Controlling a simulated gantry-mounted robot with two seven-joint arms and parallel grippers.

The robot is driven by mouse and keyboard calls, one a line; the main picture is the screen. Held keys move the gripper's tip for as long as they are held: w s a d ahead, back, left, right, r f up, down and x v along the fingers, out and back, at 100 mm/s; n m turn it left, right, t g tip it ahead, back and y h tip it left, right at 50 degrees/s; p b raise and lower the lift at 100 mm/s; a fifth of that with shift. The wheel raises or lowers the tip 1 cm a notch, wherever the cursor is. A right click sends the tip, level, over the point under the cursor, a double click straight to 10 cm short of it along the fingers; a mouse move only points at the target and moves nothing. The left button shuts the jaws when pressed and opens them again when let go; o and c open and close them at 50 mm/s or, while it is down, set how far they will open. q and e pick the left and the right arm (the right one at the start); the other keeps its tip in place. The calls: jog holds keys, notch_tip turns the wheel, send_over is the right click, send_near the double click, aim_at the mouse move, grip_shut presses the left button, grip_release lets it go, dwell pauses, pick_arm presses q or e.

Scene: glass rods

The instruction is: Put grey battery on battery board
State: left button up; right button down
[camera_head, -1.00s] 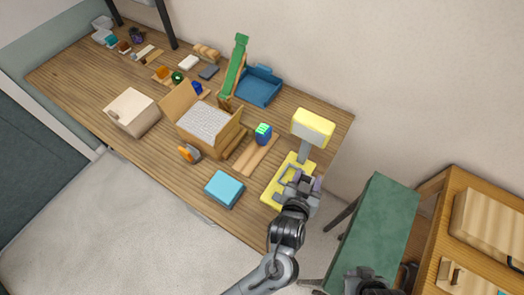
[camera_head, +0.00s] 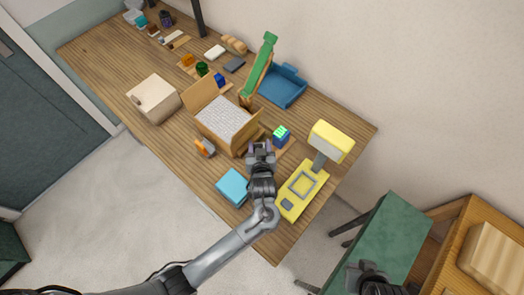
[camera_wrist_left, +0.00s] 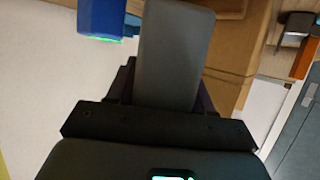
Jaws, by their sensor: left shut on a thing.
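My left gripper (camera_head: 261,150) is above the table beside the wooden battery board (camera_head: 285,152). In the left wrist view it is shut on a grey block, the grey battery (camera_wrist_left: 174,55), which stands out beyond the fingers. In the head view the battery is hidden by the gripper. A blue battery (camera_head: 281,139) with a glowing green top stands on the board; its blue body also shows in the left wrist view (camera_wrist_left: 101,18). My arm and gripper cover part of the board. A dark part that looks like my right gripper (camera_head: 367,277) shows at the bottom edge; its jaws cannot be made out.
A wooden box bed (camera_head: 205,95) with a grey inside is left of the gripper. A light blue box (camera_head: 232,187) lies near the front edge. A yellow stand (camera_head: 303,204) with a yellow head (camera_head: 331,142) is to the right. An orange-and-grey object (camera_head: 204,147) is near the bed.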

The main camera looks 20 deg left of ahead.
pick_arm(q)
jog(key=shift+f, duration=2.15)
jog(key=shift+f, duration=0.1)
jog(key=shift+f, duration=0.15)
jog(key=o, duration=1.3)
